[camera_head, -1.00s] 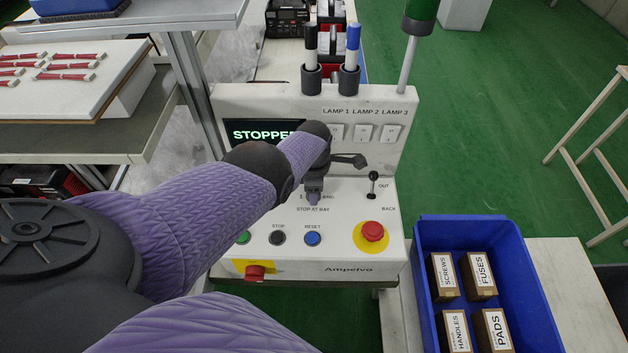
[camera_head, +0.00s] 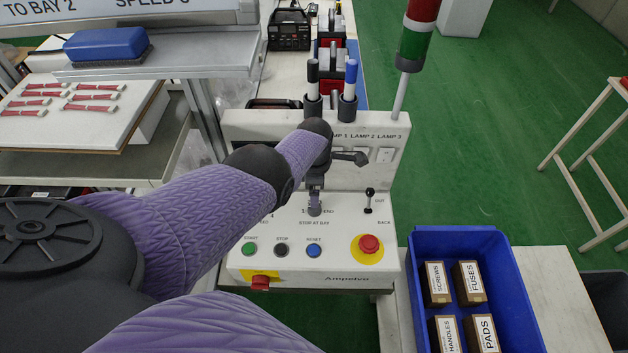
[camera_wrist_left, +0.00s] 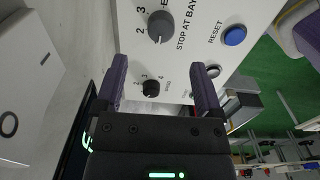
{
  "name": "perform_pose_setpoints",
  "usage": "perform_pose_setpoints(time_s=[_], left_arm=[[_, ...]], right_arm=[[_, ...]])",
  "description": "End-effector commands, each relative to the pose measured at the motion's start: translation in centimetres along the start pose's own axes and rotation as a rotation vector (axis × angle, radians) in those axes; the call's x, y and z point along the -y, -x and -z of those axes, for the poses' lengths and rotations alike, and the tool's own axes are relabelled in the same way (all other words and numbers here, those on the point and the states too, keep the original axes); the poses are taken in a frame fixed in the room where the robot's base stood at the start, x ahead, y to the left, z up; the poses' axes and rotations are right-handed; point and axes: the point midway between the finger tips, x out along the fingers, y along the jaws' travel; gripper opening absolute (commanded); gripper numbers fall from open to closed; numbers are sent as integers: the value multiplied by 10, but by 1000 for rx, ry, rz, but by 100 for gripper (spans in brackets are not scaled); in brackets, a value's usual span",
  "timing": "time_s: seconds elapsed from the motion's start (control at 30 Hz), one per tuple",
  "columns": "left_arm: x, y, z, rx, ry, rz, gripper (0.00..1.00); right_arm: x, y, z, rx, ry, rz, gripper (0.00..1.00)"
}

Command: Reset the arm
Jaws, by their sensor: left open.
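My left arm (camera_head: 190,215) reaches from the left over a white control console (camera_head: 350,278). My left gripper (camera_head: 315,208) is above the console, in front of the "STOP AT BAY" label; in the head view it hides the dial there. In the wrist view the open, empty left gripper (camera_wrist_left: 160,82) shows a small black dial (camera_wrist_left: 150,88) between its fingers. The larger "STOP AT BAY" dial (camera_wrist_left: 160,27) is beyond the fingertips, and the blue RESET button (camera_wrist_left: 234,37) is to its right. My right gripper is not in view.
The console also has a green START button (camera_head: 249,249), a black STOP button (camera_head: 281,250), a red mushroom button (camera_head: 369,244) and a small lever (camera_head: 369,200). A blue crate (camera_head: 415,290) of labelled boxes is at right. A signal lamp post (camera_head: 400,95) rises behind.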

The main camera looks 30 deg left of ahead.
Motion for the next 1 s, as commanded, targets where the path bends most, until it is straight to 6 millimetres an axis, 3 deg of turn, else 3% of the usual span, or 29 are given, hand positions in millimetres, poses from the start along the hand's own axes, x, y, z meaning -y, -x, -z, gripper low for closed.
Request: perform_pose_setpoints(time_s=[0.03,0.1,0.53,0.63,0.77,0.9,1.0], left_arm=[[0,22,0,1,0,0,87],[0,30,0,1,1,1,87],[0,26,0,0,-1,1,87],[3,21,4,-11,-78,-15,87],[23,6,16,-60,-464,-75,87],[74,7,23,-116,-1033,-136,87],[111,19,24,-137,-1349,-167,87]], right_arm=[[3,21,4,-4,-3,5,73],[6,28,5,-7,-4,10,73],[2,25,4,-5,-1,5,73],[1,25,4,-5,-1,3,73],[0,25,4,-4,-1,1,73],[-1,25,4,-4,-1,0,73],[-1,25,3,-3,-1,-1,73]])
